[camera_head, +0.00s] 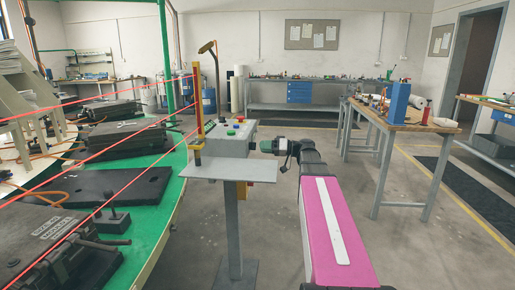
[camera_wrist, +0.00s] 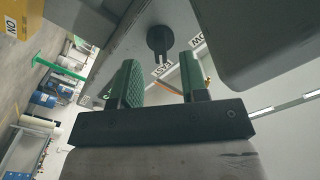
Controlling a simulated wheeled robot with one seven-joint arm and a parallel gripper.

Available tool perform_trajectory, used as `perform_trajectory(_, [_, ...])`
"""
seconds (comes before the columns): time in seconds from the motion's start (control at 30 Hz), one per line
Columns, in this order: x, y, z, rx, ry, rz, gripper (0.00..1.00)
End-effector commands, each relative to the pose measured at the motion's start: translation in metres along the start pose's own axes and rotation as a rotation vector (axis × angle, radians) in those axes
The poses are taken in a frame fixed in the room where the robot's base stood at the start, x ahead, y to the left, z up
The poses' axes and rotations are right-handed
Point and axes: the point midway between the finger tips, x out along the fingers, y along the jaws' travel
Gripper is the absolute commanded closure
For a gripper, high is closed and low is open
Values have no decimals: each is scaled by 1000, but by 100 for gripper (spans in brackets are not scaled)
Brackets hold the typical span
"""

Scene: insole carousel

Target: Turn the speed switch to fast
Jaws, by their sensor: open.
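The speed switch is a round black knob (camera_wrist: 160,41) on the grey face of the control box (camera_wrist: 112,55). I cannot tell for sure where the knob points. My gripper (camera_wrist: 161,62) is open, its two green fingers apart and empty, with the knob in line with the gap just beyond their tips. In the head view, my gripper (camera_head: 266,146) is close to the right side of the control box (camera_head: 228,138).
The box stands on a grey pedestal table (camera_head: 205,170) with green and red buttons on top. A yellow post (camera_head: 197,110) and red beams border the green carousel (camera_head: 165,190) at left. A workbench (camera_head: 400,122) stands at right, with open floor between.

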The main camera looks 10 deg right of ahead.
Motion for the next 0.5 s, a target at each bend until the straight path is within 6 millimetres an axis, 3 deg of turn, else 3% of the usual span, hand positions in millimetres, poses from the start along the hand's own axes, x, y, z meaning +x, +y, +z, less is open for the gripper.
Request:
perform_trajectory(0.2, [-40,0,0,0,1,1,60])
perform_trajectory(0.5, [-66,0,0,0,0,0,60])
